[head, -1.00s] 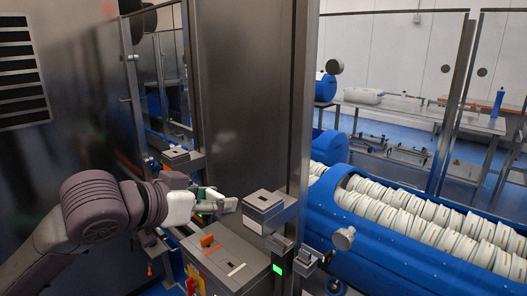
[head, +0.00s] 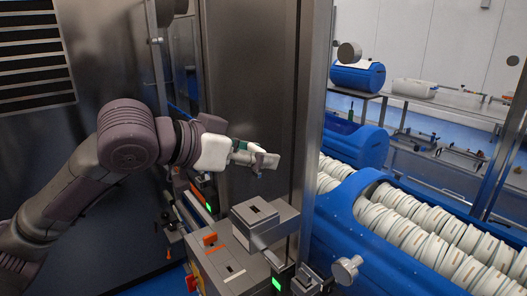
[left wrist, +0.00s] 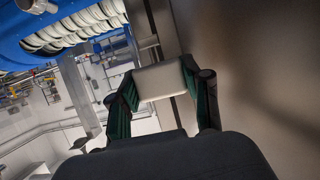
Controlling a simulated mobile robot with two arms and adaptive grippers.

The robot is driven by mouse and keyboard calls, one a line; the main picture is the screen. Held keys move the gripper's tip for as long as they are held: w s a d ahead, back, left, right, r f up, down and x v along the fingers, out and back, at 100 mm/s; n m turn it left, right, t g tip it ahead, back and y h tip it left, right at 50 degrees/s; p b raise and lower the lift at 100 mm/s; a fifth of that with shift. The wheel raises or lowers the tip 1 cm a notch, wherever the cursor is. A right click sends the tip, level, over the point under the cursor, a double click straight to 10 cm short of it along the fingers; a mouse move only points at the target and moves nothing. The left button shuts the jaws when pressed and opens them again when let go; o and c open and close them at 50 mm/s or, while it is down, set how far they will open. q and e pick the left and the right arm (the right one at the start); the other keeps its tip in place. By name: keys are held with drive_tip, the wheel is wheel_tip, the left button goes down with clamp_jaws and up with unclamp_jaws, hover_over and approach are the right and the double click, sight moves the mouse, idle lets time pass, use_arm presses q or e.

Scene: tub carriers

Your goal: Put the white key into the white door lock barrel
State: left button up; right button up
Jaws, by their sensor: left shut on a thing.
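My left gripper (head: 262,160) is shut on a pale block-like piece, which I take to be the white key (head: 243,157). It is held in the air in front of the steel door post, above and behind a grey lock housing (head: 283,222) with a dark slot in its top. In the left wrist view the pale piece (left wrist: 160,82) sits between the two dark green fingers. Its far end is hidden. No lock barrel is clearly white; a white strip (head: 235,276) lies beside a slot on the lower grey box. My right gripper is not in view.
The grey box (head: 222,258) also carries an orange piece (head: 210,239). A knob (head: 346,270) and bracket stick out beside the post (head: 312,120). A blue machine (head: 365,210) with rows of white discs stands at the right.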

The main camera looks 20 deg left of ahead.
use_arm(q)
drive_tip(key=f, duration=0.1)
drive_tip(key=f+b, duration=0.1)
drive_tip(key=shift+s+a+f, duration=0.15)
drive_tip(key=shift+s+f, duration=0.1)
drive_tip(key=shift+f, duration=0.1)
drive_tip(key=shift+f+b, duration=0.9)
drive_tip(key=shift+f, duration=0.55)
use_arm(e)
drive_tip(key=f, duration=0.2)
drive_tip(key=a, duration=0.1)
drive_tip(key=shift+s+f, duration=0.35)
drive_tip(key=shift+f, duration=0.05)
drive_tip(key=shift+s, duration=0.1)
use_arm(q)
drive_tip(key=shift+p, duration=0.5)
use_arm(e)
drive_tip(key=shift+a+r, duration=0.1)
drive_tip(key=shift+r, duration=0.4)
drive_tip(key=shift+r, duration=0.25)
use_arm(q)
drive_tip(key=shift+p, duration=0.6)
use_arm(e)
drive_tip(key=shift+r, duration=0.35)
